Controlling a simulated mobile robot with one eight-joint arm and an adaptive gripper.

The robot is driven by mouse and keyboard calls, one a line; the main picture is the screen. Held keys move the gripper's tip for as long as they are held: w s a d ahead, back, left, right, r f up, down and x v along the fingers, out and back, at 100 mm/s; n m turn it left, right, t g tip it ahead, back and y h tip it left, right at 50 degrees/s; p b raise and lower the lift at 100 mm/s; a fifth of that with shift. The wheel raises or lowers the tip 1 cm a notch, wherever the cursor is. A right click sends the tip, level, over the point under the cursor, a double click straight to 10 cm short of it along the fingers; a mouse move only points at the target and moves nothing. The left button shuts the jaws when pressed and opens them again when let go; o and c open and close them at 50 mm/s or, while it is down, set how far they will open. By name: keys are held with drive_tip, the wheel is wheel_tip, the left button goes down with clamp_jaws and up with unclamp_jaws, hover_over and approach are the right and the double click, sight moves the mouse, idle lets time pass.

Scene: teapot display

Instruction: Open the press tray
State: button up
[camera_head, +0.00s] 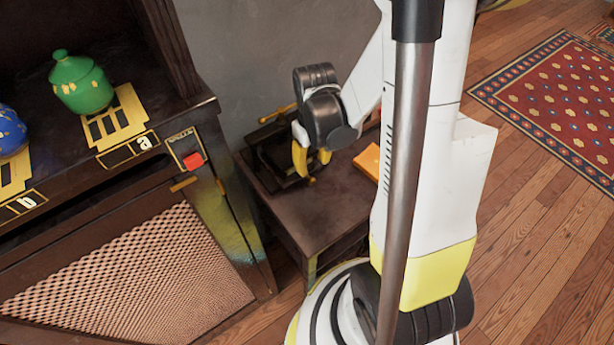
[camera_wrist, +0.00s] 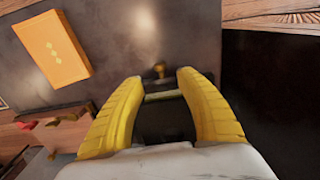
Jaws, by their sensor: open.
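The dark press (camera_head: 262,158) stands on a small dark side table (camera_head: 312,212) against the wall, partly hidden behind my gripper. A brass bar (camera_head: 278,113) shows at its back. A small brass knob (camera_head: 311,181) shows at its front edge, and also in the wrist view (camera_wrist: 159,68). My gripper (camera_head: 312,160) points down over the press's front, its yellow fingers apart. In the wrist view my gripper (camera_wrist: 160,80) has a dark part of the press with a pale bar (camera_wrist: 163,96) between its fingers. I cannot tell whether the fingers touch it.
An orange box (camera_head: 367,161) lies on the table right of the press, also in the wrist view (camera_wrist: 54,48). A dark cabinet (camera_head: 235,215) at left holds a green lidded pot (camera_head: 82,85), a blue pot (camera_head: 10,132) and a red switch (camera_head: 193,160). A patterned rug (camera_head: 550,100) lies right.

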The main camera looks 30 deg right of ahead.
sight(312, 179)
wheel_tip(312, 179, down, 8)
drive_tip(key=b, duration=0.3)
drive_tip(key=shift+f+b, duration=0.2)
drive_tip(key=shift+b, duration=0.1)
drive_tip(key=shift+c, duration=0.5)
clamp_jaws()
drive_tip(key=shift+w, duration=0.1)
